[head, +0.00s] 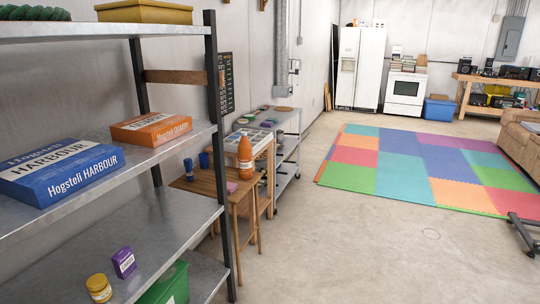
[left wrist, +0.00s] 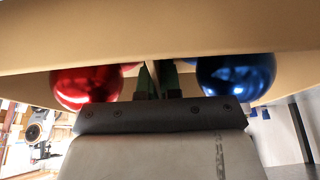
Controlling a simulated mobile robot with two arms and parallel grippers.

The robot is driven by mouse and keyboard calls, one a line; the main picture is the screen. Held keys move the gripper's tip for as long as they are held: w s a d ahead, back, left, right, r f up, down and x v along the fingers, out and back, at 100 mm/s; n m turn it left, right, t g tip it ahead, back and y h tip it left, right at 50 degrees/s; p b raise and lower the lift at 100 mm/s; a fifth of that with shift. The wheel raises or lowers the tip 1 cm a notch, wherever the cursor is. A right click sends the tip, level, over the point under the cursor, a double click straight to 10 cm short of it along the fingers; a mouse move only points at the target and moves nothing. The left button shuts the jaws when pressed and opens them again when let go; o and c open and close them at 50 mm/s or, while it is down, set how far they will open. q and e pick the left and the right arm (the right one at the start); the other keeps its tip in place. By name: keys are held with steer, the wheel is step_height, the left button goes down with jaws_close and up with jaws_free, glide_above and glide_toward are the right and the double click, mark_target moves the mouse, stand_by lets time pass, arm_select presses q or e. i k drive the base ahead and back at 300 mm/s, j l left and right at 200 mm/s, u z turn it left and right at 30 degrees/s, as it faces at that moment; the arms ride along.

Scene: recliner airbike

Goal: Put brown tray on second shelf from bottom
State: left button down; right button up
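In the left wrist view a broad tan-brown thing (left wrist: 160,28), likely the brown tray, spans the upper part very close to the camera. My left gripper (left wrist: 158,78) has its green fingers close together at a thin tan edge of it and seems shut on it. The fingertips are partly hidden. No tray or gripper of mine shows in the head view. The metal shelf unit (head: 213,120) stands at the left. A low shelf (head: 150,228) holds a yellow jar (head: 99,288) and a purple box (head: 124,262). A lower shelf (head: 203,278) holds a green bin (head: 167,286).
Blue (head: 62,173) and orange (head: 151,129) game boxes lie on the shelf above; a yellow bin (head: 145,12) is on top. A wooden table (head: 225,190) stands beyond the unit. The concrete floor (head: 390,250) right of it is clear. Shiny red (left wrist: 86,88) and blue (left wrist: 236,80) balls flank my left gripper.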

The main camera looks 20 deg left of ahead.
mark_target(170, 223)
steer(key=i+u, duration=0.25)
steer(key=i, duration=0.55)
steer(key=i+u, duration=0.25)
steer(key=i, duration=0.55)
steer(key=i+u, duration=0.65)
steer(key=u, duration=0.3)
steer(key=i+l+u, duration=0.25)
steer(key=u, duration=0.2)
steer(key=i+l+u, duration=0.3)
steer(key=u, duration=0.2)
